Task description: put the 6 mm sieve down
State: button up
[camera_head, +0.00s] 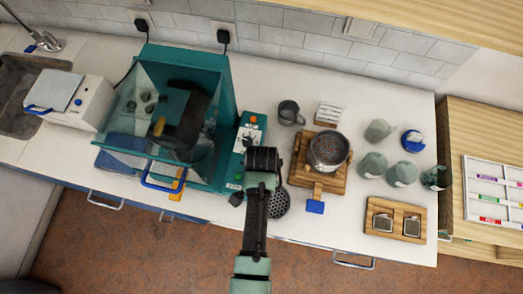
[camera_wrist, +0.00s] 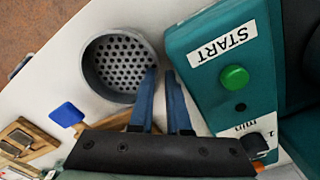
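The grey round sieve (camera_wrist: 120,62) with a plate of round holes is at upper left in the wrist view. In the head view the sieve (camera_head: 281,204) shows just right of my gripper (camera_head: 262,160), over the front part of the white counter. In the wrist view the two blue fingers of my gripper (camera_wrist: 161,75) are close together at the sieve's right rim, one on each side of its wall. They look shut on the rim, with a small gap between them. I cannot tell whether the sieve's underside touches the counter.
The teal machine's START panel (camera_wrist: 222,65) is close on the right in the wrist view. A wooden stand (camera_head: 299,173) bears a round metal sieve or pan (camera_head: 328,152), with a blue tab (camera_head: 315,207) in front. A grey mug (camera_head: 289,113) stands behind. The counter's front edge is near.

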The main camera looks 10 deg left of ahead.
notch_tip(320, 180, up, 11)
jog(key=w+r+n+t, duration=0.2)
jog(key=w+r+t, duration=0.6)
jog(key=w+r, duration=0.85)
jog(key=w+d+r+n+t, duration=0.1)
jog(key=w+r+t, duration=0.15)
jog(key=r, duration=0.55)
jog(key=w+d+r+n+t, duration=0.15)
jog(key=r+t, duration=0.25)
jog(key=r, duration=0.5)
notch_tip(320, 180, up, 17)
jog(key=s+t, duration=0.2)
jog(key=t, duration=0.4)
jog(key=s+d+r+n+t, duration=0.1)
jog(key=s+r+t, duration=0.2)
jog(key=s+r, duration=0.3)
jog(key=s+d+r+n+t, duration=0.1)
jog(key=s+r+t, duration=0.3)
jog(key=r, duration=0.7)
jog(key=shift+s+d+n+b, duration=0.2)
jog(key=shift+s+n+b, duration=0.15)
jog(key=shift+s, duration=0.7)
